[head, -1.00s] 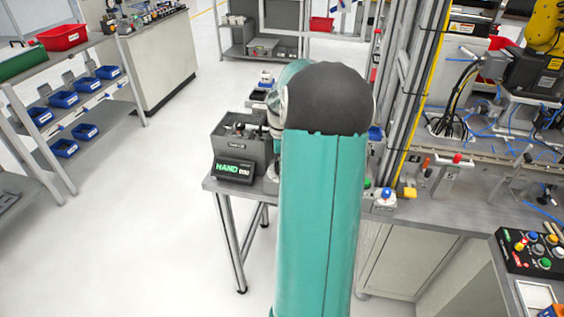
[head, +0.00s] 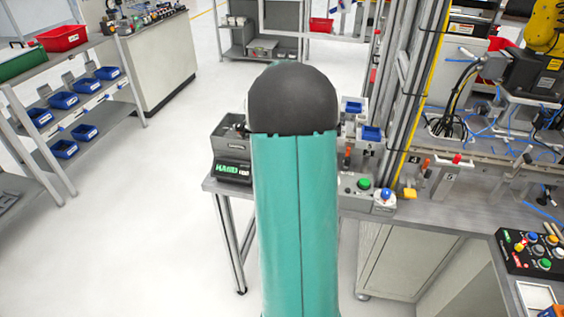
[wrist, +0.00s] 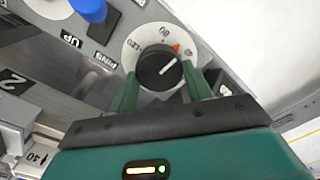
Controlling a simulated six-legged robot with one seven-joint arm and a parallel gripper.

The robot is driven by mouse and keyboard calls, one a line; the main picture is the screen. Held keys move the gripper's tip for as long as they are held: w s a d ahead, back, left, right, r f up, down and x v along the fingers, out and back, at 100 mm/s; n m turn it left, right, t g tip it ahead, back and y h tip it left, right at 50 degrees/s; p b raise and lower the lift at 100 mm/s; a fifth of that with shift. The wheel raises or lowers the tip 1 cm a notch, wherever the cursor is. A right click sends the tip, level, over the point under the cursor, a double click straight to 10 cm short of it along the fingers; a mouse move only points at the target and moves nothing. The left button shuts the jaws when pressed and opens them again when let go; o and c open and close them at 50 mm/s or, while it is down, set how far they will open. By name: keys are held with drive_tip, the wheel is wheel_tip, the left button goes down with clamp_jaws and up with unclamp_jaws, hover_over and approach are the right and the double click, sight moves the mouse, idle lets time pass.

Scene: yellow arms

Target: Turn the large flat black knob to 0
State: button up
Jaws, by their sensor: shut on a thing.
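In the wrist view the black knob (wrist: 155,66) sits on a round pale dial plate with printed numbers and a small red mark at its upper right. The white line on the knob points to the upper right, toward the side with the red mark and what looks like 0. My gripper (wrist: 161,80) has its two green fingers on either side of the knob and is shut on it. In the head view my teal arm, with its dark rounded joint, hides the knob and my gripper.
In the head view a HAND box (head: 232,170) is left of my arm. Green (head: 364,183) and blue (head: 386,195) buttons are to its right.

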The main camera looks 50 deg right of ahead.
drive_tip(key=m, duration=0.3)
drive_tip(key=shift+m, duration=0.4)
drive_tip(key=m, duration=0.4)
drive_tip(key=shift+s+d+m, duration=0.1)
drive_tip(key=shift+m, duration=0.2)
drive_tip(key=m, duration=0.8)
drive_tip(key=shift+s+m, duration=0.15)
drive_tip(key=shift+m, duration=0.15)
drive_tip(key=o, duration=1)
drive_tip(key=shift+r, duration=0.1)
wheel_tip(320, 180, up, 14)
drive_tip(key=shift+f, duration=0.15)
